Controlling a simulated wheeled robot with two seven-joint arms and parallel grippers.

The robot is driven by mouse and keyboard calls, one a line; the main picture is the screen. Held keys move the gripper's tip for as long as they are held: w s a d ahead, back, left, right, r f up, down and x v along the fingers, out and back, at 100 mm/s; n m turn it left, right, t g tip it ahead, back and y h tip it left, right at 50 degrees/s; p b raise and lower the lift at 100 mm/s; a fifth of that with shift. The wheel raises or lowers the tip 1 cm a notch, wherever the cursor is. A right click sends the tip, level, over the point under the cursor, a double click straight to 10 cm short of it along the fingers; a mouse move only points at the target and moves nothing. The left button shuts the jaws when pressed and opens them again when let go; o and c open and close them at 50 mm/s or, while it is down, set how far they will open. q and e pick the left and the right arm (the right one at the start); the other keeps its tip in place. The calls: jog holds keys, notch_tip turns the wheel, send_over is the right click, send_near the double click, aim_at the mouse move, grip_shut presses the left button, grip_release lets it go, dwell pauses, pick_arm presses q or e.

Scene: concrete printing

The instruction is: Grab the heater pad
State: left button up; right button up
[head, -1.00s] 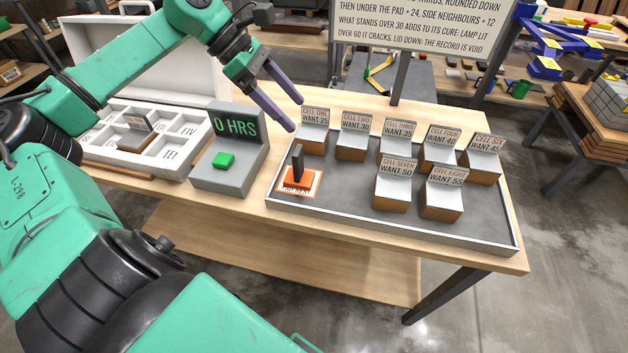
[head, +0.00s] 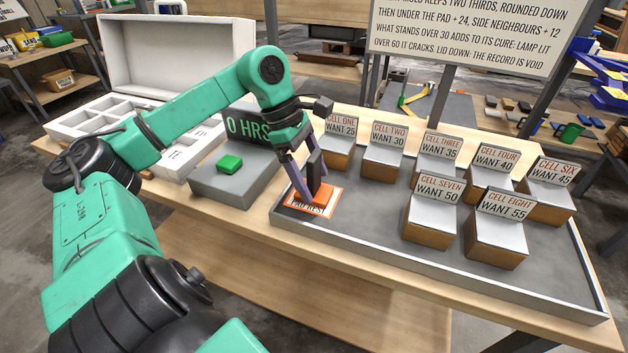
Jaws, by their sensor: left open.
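The heater pad (head: 321,196) is a flat orange plate with an upright black handle. It lies on the white pad rest label at the left end of the grey tray (head: 430,256). My left gripper (head: 312,188) points down at the pad, with its purple fingers open beside the black handle. One finger is in front of the handle on the left; the other is mostly hidden behind it. I cannot tell whether the fingers touch the handle. My right gripper is not in view.
Several labelled cell blocks, including cell one (head: 338,142) and cell seven (head: 432,212), stand in the tray. A grey box with a green button (head: 229,163) and an hours display is left of the pad. A white compartment case (head: 85,122) with a raised lid stands farther left.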

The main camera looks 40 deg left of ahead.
pick_arm(q)
jog(key=shift+w+d+f, duration=0.15)
jog(key=shift+f, duration=0.25)
grip_shut()
jog(key=shift+r, duration=0.1)
